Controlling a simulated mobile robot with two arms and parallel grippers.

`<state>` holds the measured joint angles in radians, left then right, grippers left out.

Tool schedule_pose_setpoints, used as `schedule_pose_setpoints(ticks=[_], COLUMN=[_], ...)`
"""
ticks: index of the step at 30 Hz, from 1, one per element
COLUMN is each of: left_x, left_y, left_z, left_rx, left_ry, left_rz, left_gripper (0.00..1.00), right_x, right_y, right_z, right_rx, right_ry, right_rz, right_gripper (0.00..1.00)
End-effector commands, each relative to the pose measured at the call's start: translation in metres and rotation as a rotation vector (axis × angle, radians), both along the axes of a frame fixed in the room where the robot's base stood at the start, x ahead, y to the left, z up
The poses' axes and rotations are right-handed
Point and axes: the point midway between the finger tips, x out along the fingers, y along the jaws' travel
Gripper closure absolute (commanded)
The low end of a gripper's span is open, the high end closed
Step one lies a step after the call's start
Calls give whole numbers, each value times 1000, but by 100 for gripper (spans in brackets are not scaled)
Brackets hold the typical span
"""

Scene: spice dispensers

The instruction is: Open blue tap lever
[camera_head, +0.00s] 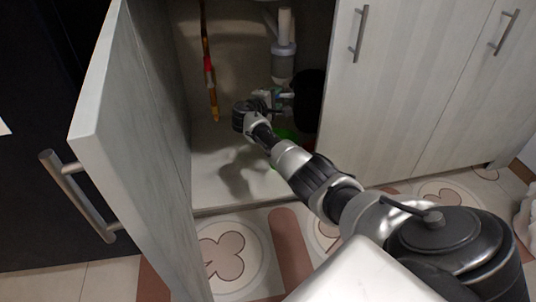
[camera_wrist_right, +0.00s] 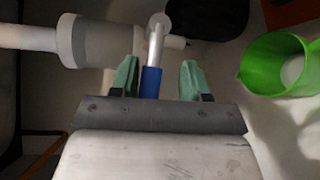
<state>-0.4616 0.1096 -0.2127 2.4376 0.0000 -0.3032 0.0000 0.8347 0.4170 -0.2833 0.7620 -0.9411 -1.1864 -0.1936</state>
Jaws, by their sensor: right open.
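The blue tap lever (camera_wrist_right: 151,83) shows in the right wrist view as a blue sleeve on a thin metal stem (camera_wrist_right: 156,48). My right gripper (camera_wrist_right: 159,78) is open, with its two green fingers apart, one on each side of the lever. The lever appears nearer the left finger; I cannot tell whether they touch. In the head view my right gripper (camera_head: 270,101) reaches inside the open cabinet, beside the drain pipe. The lever cannot be made out there. My left gripper is not in view.
A white drain pipe (camera_wrist_right: 95,42) is close to the left finger and also shows in the head view (camera_head: 283,65). A green cup (camera_wrist_right: 277,66) is at the right. The open cabinet door (camera_head: 145,140) stands left of my arm; closed doors (camera_head: 420,95) are at the right.

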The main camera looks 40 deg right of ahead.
Motion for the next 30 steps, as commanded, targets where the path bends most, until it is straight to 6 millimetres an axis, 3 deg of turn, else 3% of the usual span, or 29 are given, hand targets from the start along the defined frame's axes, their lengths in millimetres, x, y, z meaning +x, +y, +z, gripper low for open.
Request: schedule_pose_setpoints(ticks=[1, 16, 30], left_x=[0, 0, 0], left_y=[0, 0, 0], left_z=[15, 66, 139], left_rx=[0, 0, 0], left_ry=[-2, -2, -2], left_rz=[0, 0, 0], left_gripper=[100, 100, 100], right_x=[-2, -26, -59], right_y=[9, 97, 119], right_z=[9, 22, -40], right_rx=[2, 7, 227], right_ry=[-1, -3, 143], right_rz=[4, 5, 140], right_gripper=[55, 55, 55])
